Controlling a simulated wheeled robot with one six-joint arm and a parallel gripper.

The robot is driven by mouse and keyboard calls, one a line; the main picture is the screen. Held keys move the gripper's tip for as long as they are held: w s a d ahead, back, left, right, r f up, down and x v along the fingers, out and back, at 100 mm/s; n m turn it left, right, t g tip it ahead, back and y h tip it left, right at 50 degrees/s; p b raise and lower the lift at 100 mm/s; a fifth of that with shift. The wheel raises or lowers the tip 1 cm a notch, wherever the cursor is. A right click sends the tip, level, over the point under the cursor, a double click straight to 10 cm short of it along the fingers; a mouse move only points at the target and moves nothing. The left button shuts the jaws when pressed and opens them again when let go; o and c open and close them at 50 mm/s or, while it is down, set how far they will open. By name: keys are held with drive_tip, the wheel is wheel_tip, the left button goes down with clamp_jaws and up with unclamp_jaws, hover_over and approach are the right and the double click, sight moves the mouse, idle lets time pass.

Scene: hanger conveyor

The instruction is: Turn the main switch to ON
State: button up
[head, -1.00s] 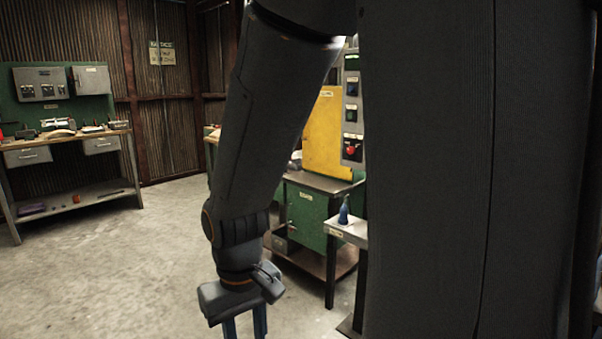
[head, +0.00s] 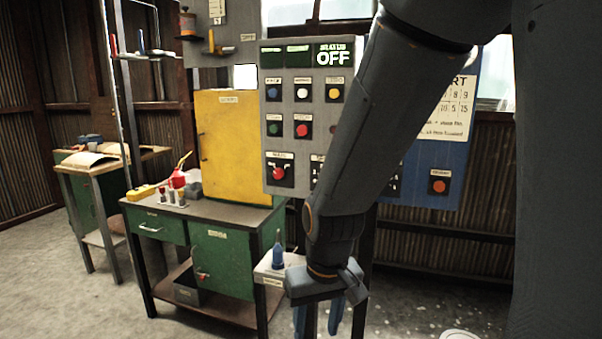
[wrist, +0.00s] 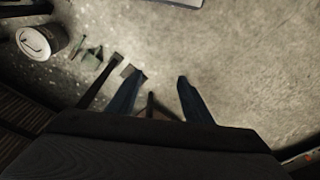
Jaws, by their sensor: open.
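The grey control panel (head: 307,100) stands upright at the centre of the head view. A red rotary knob (head: 279,173) on a dark square plate sits at its lower left, under a small label that looks like MAIN. The status display (head: 333,55) at the top reads OFF. My gripper (head: 318,318) is below and in front of the panel, pointing down, open and empty, apart from the knob. In the wrist view its two fingers (wrist: 159,80) are spread over the floor. My forearm hides the panel's right part and some of its lower controls.
A green workbench (head: 222,262) with a yellow cabinet (head: 232,145) stands left of the panel. A small stand (head: 270,271) with a blue bottle (head: 277,252) is close to my gripper's left. A blue board (head: 440,165) with a red button is behind my arm. Floor at lower left is clear.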

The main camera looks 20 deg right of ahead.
drive_tip(key=w+a+r+t, duration=0.1)
drive_tip(key=w+a+t, duration=0.1)
drive_tip(key=w, duration=0.5)
drive_tip(key=w+a+r+t, duration=0.1)
drive_tip(key=w+a+t, duration=0.1)
drive_tip(key=w, duration=0.4)
drive_tip(key=m+t+h+p, duration=0.3)
drive_tip(key=m+t+h, duration=0.1)
drive_tip(key=t+h, duration=0.6)
approach(277, 175)
drive_tip(key=p+x, duration=0.1)
drive_tip(key=x, duration=0.7)
drive_tip(key=shift+c, duration=0.3)
drive_tip(key=shift+m, duration=0.3)
drive_tip(key=c, duration=1)
